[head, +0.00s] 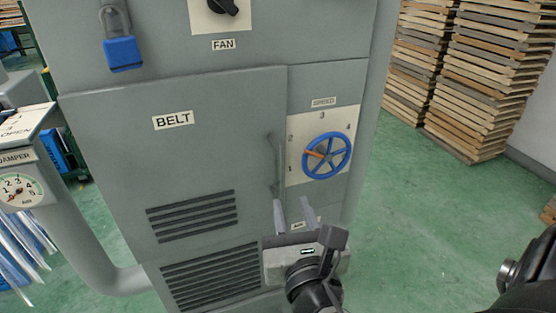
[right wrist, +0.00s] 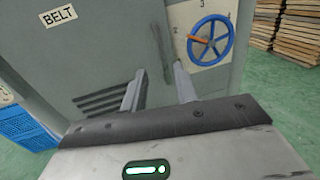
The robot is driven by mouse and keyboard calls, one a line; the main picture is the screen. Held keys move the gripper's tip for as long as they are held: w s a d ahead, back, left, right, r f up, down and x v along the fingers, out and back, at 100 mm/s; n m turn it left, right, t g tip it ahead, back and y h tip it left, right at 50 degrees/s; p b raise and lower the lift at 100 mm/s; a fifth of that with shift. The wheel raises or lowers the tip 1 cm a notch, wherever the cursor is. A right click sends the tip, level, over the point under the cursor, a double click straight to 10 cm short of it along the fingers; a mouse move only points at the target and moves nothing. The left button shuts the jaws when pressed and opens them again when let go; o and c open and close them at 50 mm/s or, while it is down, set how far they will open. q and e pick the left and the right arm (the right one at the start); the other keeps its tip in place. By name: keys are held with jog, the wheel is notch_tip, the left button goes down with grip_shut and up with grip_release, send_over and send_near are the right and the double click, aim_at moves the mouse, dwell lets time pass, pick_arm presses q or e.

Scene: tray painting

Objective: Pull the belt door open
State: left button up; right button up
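The belt door (head: 110,160) is a grey panel with a "BELT" label and vent slots, and it looks shut flush with the cabinet front. Its upright grey bar handle (head: 273,160) is near the door's right edge. In the right wrist view the handle (right wrist: 164,52) shows beyond the fingertips, roughly between them. My right gripper (head: 294,206) is open and empty, with its fingers pointing at the cabinet just below the handle. Its fingers also show apart in the right wrist view (right wrist: 155,76). Whether a finger touches the handle's lower end I cannot tell. My left gripper is out of view.
Right of the door is a blue speed handwheel (head: 326,156) with an orange pointer. A blue padlock (head: 123,53) hangs above the door. A damper gauge (head: 20,190) and pipe stand at left. Stacked wooden boards (head: 470,80) stand at back right; the green floor between is clear.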

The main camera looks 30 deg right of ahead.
aim_at(278, 161)
jog(key=p+x, duration=0.1)
jog(key=x, duration=1.4)
jog(key=shift+f, duration=0.1)
jog(key=shift+p, duration=0.3)
grip_shut()
